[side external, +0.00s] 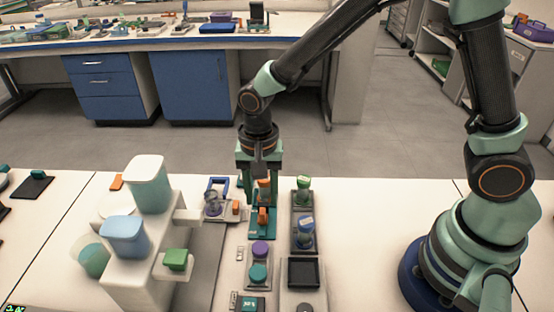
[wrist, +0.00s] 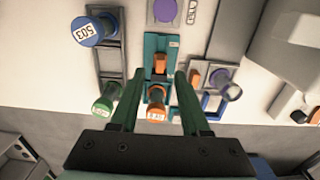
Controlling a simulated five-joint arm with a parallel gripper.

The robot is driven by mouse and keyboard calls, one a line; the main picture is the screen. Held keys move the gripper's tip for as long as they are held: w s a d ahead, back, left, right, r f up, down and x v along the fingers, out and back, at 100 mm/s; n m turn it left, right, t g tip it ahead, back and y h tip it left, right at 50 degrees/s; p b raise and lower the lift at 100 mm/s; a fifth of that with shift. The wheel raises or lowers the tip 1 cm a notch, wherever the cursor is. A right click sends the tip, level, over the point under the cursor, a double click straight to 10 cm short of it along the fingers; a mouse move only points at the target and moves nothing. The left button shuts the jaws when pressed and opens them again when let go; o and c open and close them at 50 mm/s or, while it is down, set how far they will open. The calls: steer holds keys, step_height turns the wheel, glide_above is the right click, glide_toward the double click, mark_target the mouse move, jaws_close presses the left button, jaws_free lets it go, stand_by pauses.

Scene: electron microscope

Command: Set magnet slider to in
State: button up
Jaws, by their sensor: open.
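A teal base (side external: 264,230) with an orange block (side external: 262,216) on it stands among the parts on the bench. It looks like the magnet slider, but no readable label confirms this. In the wrist view the teal plate (wrist: 150,46) carries the upright orange block (wrist: 160,64) and an orange-capped round piece (wrist: 156,109) with a label. My gripper (wrist: 159,76) is open and points down over the teal plate. Its green fingers lie on either side of the plate in the wrist view, with nothing held. In the side view my gripper (side external: 259,190) partly hides the plate's far end.
A dark tray with a blue-capped piece (wrist: 86,29) and a green-capped piece (wrist: 102,108) flanks the plate. On the other side are a purple-based vial (wrist: 220,78) and a small orange block (wrist: 193,77). A white microscope body (side external: 150,262) stands left.

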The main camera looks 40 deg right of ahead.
mark_target(262, 210)
steer(key=shift+f, duration=2.2)
jaws_close()
